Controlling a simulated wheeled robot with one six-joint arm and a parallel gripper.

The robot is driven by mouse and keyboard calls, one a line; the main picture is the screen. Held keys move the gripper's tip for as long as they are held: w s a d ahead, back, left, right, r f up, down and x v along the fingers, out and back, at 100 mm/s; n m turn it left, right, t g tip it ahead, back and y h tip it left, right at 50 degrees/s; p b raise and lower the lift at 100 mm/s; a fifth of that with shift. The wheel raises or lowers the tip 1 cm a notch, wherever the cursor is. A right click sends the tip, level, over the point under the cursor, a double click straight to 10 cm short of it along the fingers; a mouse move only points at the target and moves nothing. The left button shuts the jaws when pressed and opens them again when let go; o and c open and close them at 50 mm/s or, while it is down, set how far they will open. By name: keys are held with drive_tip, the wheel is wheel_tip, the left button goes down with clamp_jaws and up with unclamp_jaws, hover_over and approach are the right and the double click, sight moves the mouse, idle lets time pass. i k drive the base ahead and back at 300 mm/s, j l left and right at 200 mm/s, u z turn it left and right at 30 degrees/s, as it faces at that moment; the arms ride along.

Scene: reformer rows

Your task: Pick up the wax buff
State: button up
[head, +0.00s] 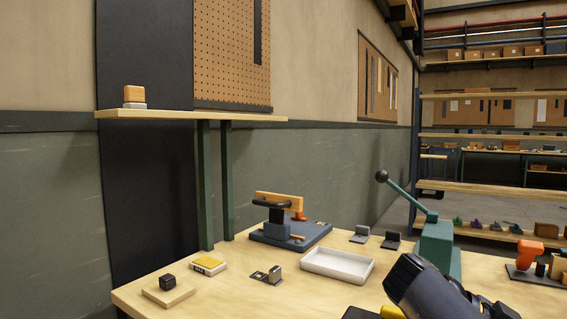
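No label names the wax buff. A tan rounded block on a pale, whitish base (134,95) sits on the upper wooden shelf at the left and looks most like it. Nothing touches it there, and its far side is hidden. My dark arm shows at the lower right, well to the right of the shelf and lower in the picture. My gripper's fingertips are not visible, so what they hold cannot be seen.
The workbench (225,297) holds a black cube on a wooden plate (168,290), a yellow-and-white box (208,265), a metal bracket (268,276), a white tray (338,265), a blue fixture (290,234) and a green lever press (437,243). The shelf (205,117) is bare right of the block.

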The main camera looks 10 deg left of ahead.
sight(133, 97)
drive_tip(key=u, duration=1.55)
drive_tip(key=z, duration=2.9)
drive_tip(key=u, duration=2.9)
